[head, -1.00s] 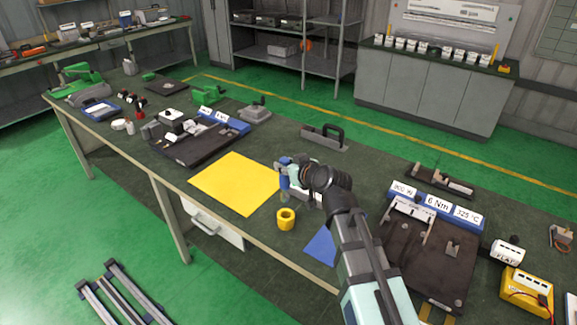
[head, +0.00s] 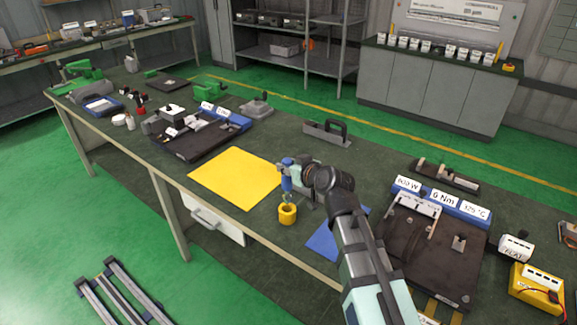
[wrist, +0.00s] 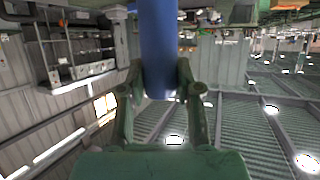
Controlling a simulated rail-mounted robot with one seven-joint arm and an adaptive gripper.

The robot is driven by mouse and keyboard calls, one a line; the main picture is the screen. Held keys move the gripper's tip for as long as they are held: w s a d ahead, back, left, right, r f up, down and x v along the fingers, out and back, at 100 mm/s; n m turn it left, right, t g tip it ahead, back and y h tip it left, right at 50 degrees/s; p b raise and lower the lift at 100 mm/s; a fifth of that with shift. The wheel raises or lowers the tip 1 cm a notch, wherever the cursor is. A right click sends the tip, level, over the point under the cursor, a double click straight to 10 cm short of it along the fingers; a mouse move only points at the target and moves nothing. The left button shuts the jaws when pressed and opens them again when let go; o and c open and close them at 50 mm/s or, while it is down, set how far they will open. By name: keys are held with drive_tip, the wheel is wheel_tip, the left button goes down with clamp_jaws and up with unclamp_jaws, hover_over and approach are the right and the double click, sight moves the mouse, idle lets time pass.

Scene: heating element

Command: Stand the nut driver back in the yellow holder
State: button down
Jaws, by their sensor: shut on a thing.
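The nut driver's blue handle (head: 287,183) is upright in my gripper (head: 290,172), directly above the yellow holder (head: 287,216). A thin light shaft shows below the handle and meets the holder's mouth. I cannot tell how deep its tip reaches. In the wrist view, the blue handle (wrist: 158,45) is between the two fingers of my gripper (wrist: 155,90), which is shut on it. The holder stands upright on the green bench top, near the front edge, and is not visible in the wrist view.
A yellow mat (head: 235,176) lies left of the holder and a blue mat (head: 325,240) to its right, partly behind my arm. A dark fixture board (head: 440,255) lies farther right. A black-handled tool (head: 327,132) stands behind. The bench front edge is close.

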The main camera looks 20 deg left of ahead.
sight(290, 188)
drive_tip(key=shift+f+b, duration=0.75)
drive_tip(key=shift+f, duration=0.35)
drive_tip(key=shift+b, duration=0.85)
idle(1.4)
drive_tip(key=shift+f+b, duration=2.9)
drive_tip(key=shift+f, duration=0.15)
drive_tip(key=c, duration=0.7)
unclamp_jaws()
drive_tip(key=v, duration=1.2)
